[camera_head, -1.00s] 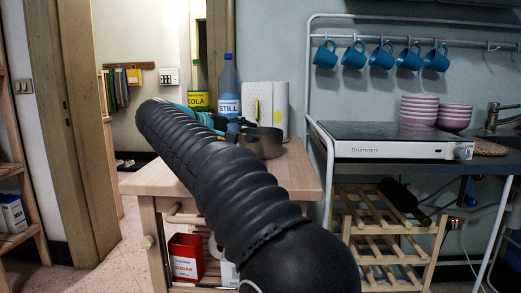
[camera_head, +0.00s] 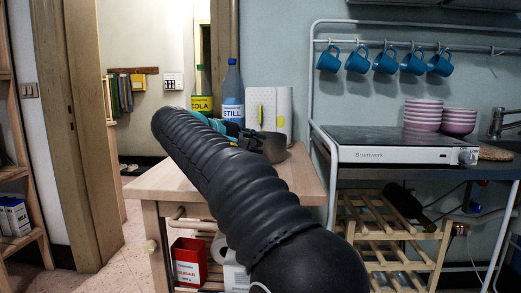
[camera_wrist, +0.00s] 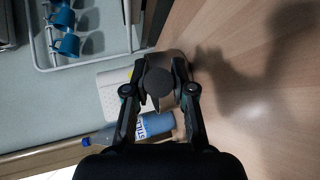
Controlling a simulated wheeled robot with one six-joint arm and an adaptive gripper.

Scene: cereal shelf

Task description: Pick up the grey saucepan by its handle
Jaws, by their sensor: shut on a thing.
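The grey saucepan (camera_head: 275,149) is at the right rear of the wooden worktop in the head view, partly hidden behind my arm and gripper. My gripper (camera_head: 240,129) is just left of it, mostly covered by my black arm. In the wrist view, my gripper (camera_wrist: 160,78) is shut on the saucepan's handle (camera_wrist: 158,82), whose dark rounded end shows between the fingers. A greyish part of the pan shows just beyond the fingertips. I cannot tell whether the pan is clear of the worktop.
The wooden worktop (camera_head: 160,182) is clear at left. A metal rack with a hob (camera_head: 390,149) stands at right, with several blue mugs above.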

